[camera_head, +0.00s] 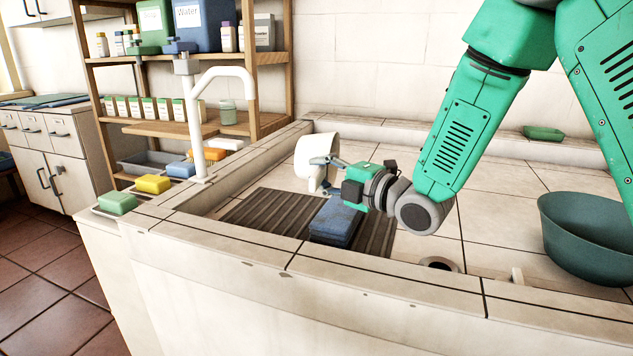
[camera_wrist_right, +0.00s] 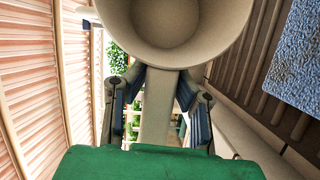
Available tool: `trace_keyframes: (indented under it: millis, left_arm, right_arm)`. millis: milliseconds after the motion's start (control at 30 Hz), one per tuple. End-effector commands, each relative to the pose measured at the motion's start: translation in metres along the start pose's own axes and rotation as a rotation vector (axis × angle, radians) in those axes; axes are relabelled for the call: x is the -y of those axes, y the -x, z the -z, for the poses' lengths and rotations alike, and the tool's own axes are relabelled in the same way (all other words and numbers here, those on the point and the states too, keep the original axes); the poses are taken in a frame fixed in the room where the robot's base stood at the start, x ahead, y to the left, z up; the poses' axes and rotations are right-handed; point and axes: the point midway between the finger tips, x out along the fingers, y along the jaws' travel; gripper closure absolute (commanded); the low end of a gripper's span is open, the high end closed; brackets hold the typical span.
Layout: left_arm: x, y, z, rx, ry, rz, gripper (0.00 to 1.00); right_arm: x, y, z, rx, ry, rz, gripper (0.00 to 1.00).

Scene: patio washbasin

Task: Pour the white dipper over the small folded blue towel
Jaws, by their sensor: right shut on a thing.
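The white dipper (camera_head: 313,158) is held in the air above the basin's floor, behind the blue towel in the head view. It looks tipped on its side. My right gripper (camera_head: 325,163) is shut on its handle. In the right wrist view the dipper's bowl (camera_wrist_right: 172,25) is at the top with its inside showing, and the handle runs down between the fingers (camera_wrist_right: 158,105). The folded blue towel (camera_head: 335,222) lies on a dark slatted mat, below and in front of the gripper. It also shows at the right in the wrist view (camera_wrist_right: 300,60). No water is visible. My left gripper is out of view.
The slatted mat (camera_head: 262,212) lies in the tiled basin. A white faucet (camera_head: 196,120) stands at its left rim. A green tub (camera_head: 585,235) is at the right, and a drain hole (camera_head: 438,264) lies near the front wall. Soap bars (camera_head: 153,184) line the left ledge.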

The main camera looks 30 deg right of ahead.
Motion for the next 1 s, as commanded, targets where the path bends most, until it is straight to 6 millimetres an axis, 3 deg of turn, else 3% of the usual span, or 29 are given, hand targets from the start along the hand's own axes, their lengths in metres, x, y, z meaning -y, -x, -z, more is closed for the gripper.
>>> trace_keyframes:
  millis: [600,1000]
  left_arm:
    - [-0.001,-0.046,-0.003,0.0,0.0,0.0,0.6]
    - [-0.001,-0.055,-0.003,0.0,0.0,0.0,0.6]
  right_arm:
    - [0.005,0.009,-0.004,-0.012,-0.071,-0.163,1.0]
    - [0.004,0.012,-0.006,-0.016,-0.09,-0.206,1.0]
